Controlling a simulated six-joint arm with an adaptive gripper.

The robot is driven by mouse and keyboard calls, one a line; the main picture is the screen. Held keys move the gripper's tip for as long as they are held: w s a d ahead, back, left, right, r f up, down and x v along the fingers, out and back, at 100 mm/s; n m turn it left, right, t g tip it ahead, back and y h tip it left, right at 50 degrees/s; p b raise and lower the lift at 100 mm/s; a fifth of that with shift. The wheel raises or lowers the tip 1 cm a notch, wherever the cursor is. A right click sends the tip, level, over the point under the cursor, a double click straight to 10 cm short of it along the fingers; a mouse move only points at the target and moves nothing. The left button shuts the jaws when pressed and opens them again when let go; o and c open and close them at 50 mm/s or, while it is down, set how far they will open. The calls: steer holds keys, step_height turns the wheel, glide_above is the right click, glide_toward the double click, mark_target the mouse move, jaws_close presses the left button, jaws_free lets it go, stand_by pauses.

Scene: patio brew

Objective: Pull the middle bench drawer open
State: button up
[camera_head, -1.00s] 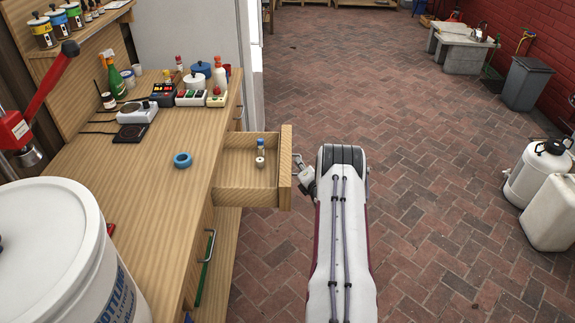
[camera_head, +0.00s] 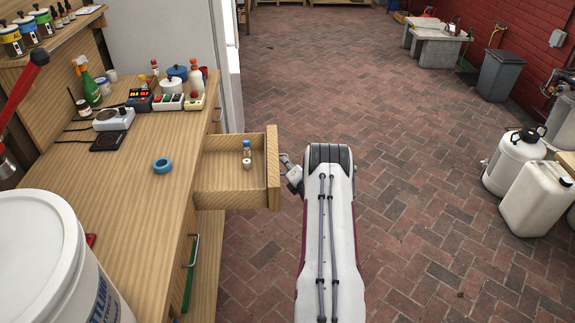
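The bench drawer (camera_head: 235,185) stands pulled well out of the wooden bench (camera_head: 135,225), toward the right. Its inside shows, with a small bottle with a blue cap and a small whitish piece (camera_head: 246,161) in it. My gripper (camera_head: 287,172) is at the outer side of the drawer front (camera_head: 272,167), about where its handle is. The handle is hidden, and the fingers are too small and partly covered by my arm to tell whether they are closed on it.
Another handle (camera_head: 192,250) shows on the bench nearer to me. A large white bucket (camera_head: 40,260) stands on the near bench end. A blue ring (camera_head: 162,165) lies on the bench top. White jugs (camera_head: 537,200) stand at the right. The brick floor between is clear.

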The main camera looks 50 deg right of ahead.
steer(key=shift+s, duration=0.15)
steer(key=v, duration=1.1)
steer(key=shift+s+a, duration=0.15)
steer(key=shift+s, duration=0.15)
steer(key=shift+r, duration=0.1)
stand_by(0.4)
steer(key=shift+m, duration=0.3)
